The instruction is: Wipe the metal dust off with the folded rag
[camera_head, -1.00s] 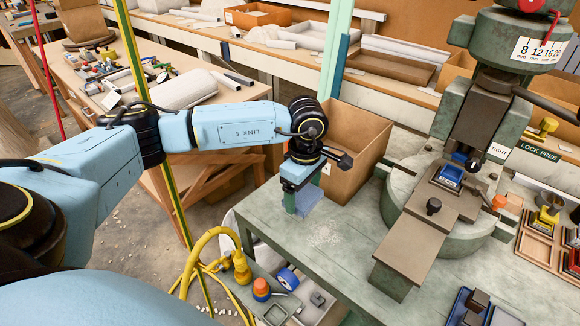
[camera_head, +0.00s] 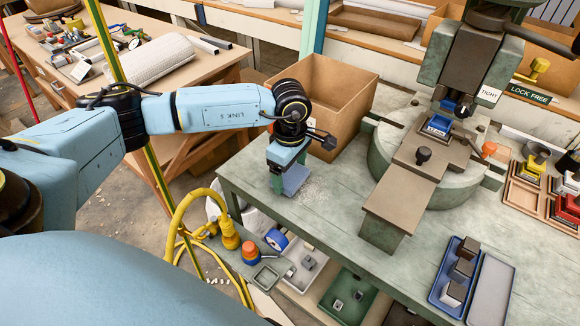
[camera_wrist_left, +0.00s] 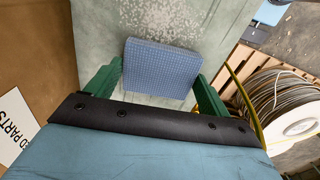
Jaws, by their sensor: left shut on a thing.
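The folded blue rag (camera_head: 294,180) hangs from my left gripper (camera_head: 281,180), low over the left part of the green work table (camera_head: 345,205). In the left wrist view the rag (camera_wrist_left: 160,68) sits between the two green fingers, which are shut on it. A patch of pale metal dust (camera_head: 314,190) lies on the table just right of the rag. In the left wrist view the dust (camera_wrist_left: 165,20) spreads beyond the rag's far edge. I cannot tell whether the rag touches the table. My right gripper is not in view.
A cardboard box (camera_head: 335,105) stands close behind the gripper. The fly press (camera_head: 425,165) stands to the right on the table. A blue tray with metal blocks (camera_head: 440,300) is at the front right. A yellow hose (camera_head: 180,215) stands beyond the table's left edge.

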